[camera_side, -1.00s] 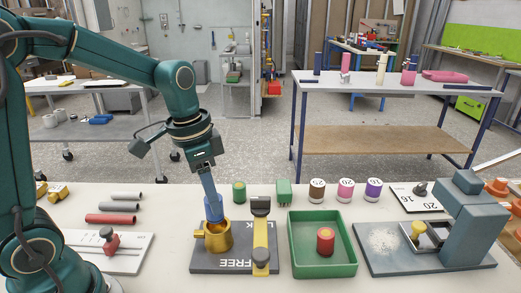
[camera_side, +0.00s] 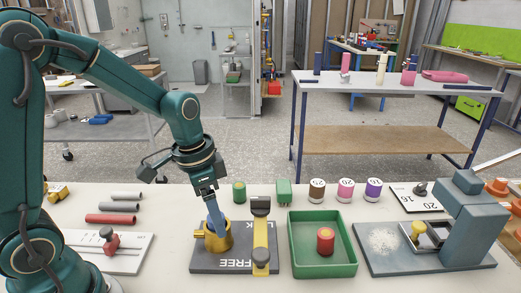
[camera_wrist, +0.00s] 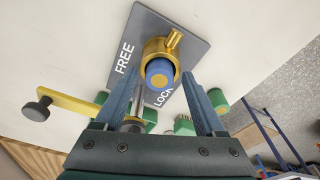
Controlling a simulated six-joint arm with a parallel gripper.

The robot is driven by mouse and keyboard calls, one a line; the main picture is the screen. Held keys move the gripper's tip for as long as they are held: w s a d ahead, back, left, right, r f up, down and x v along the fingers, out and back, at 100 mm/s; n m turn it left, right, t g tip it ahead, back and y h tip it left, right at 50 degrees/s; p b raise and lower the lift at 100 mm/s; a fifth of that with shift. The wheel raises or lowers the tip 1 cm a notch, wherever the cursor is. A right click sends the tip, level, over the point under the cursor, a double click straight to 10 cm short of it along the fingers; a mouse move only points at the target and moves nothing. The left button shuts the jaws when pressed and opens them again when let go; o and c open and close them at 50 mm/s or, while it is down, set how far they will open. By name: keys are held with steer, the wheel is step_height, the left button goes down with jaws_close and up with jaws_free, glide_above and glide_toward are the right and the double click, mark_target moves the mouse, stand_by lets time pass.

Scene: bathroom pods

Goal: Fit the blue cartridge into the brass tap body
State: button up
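The blue cartridge (camera_wrist: 160,80) has a gold-coloured centre on its end. In the wrist view it sits inside the ring of the brass tap body (camera_wrist: 174,44), its upper end showing; how deep it sits is not clear. The tap body (camera_side: 224,243) stands on a grey plate (camera_side: 205,262) marked FREE and LOCK. My gripper (camera_wrist: 162,76) has its blue fingers spread, one on each side of the cartridge, with gaps showing. In the side view my gripper (camera_side: 218,228) is tilted and its fingers reach down to the tap body, hiding the cartridge.
A yellow bar with dark ends (camera_side: 261,234) stands close right of the tap body. A green tray (camera_side: 343,266) holds a red cylinder (camera_side: 325,240). A grey press-like stand (camera_side: 465,225) is at right. Rods (camera_side: 112,219) and a small fixture (camera_side: 108,243) lie left.

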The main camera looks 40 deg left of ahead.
step_height(320, 180, up, 11)
steer(key=s, duration=0.1)
steer(key=s+d+f+n+t, duration=0.2)
steer(key=s+n+t, duration=0.2)
steer(key=s, duration=0.5)
steer(key=shift+s+d+y, duration=0.2)
steer(key=shift+s+y, duration=0.05)
steer(key=shift+y, duration=0.15)
steer(key=shift+f, duration=0.1)
stand_by(0.7)
